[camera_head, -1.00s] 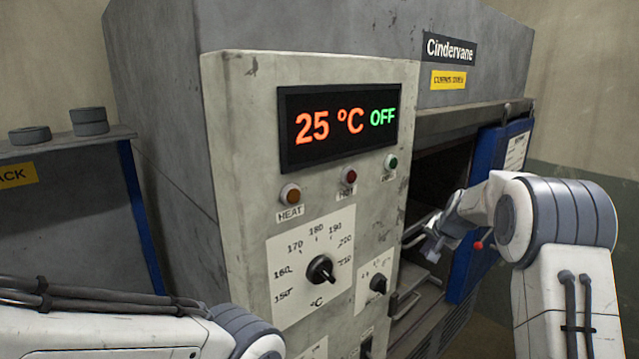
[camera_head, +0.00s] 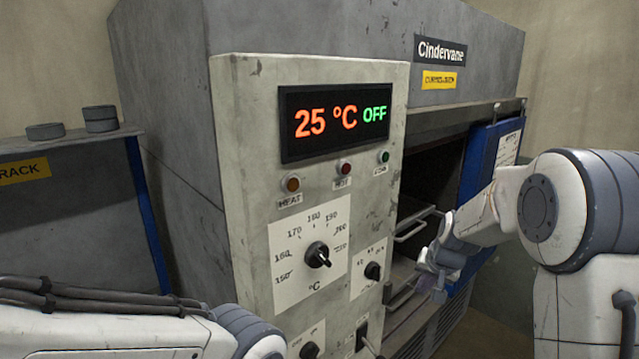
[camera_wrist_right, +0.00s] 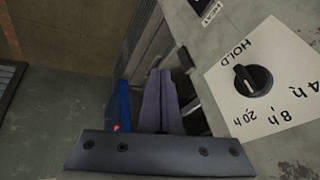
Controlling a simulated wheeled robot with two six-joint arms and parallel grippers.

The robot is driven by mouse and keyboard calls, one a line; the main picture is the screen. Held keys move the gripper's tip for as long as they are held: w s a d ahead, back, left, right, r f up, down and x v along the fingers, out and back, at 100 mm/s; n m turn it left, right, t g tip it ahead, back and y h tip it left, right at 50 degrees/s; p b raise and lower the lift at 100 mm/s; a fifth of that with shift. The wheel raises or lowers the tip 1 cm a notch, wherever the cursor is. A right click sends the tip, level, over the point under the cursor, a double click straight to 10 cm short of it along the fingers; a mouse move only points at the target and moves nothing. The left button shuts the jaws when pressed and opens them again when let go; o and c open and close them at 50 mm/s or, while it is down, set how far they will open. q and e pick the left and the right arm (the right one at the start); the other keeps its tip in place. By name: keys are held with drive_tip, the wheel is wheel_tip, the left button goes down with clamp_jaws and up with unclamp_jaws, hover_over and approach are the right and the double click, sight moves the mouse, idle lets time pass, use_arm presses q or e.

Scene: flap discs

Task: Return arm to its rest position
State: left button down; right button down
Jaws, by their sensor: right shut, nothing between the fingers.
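My right arm comes in from the right in the head view. Its gripper (camera_head: 436,272) is shut and empty, in front of the oven's opening and to the right of the control panel (camera_head: 232,150). In the right wrist view the two fingers (camera_wrist_right: 160,100) are pressed together, with nothing between them. A timer dial (camera_wrist_right: 252,80) marked HOLD shows to their right. My left arm shows at the lower left of the head view; its gripper is outside the picture.
The grey oven (camera_head: 300,28) has an open chamber with a tray handle (camera_head: 414,228) and a blue door (camera_head: 480,165) swung out at right. The display (camera_head: 335,120) reads 25 °C OFF. A rack (camera_head: 70,200) with dark discs on top (camera_head: 100,118) stands at left.

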drive_tip(key=s+a+f+n+g, duration=0.1)
drive_tip(key=s+a+f+n, duration=0.15)
drive_tip(key=s, duration=0.85)
drive_tip(key=s+a+f+n+g, duration=0.2)
drive_tip(key=s+n, duration=0.1)
drive_tip(key=s, duration=0.8)
drive_tip(key=s+a+n+g+b, duration=0.2)
drive_tip(key=s+a+n+b, duration=0.3)
drive_tip(key=s+a, duration=0.9)
drive_tip(key=shift+a+r+n+y, duration=0.2)
drive_tip(key=shift+r+n+y, duration=0.15)
drive_tip(key=shift+n, duration=0.6)
drive_tip(key=shift+s, duration=0.1)
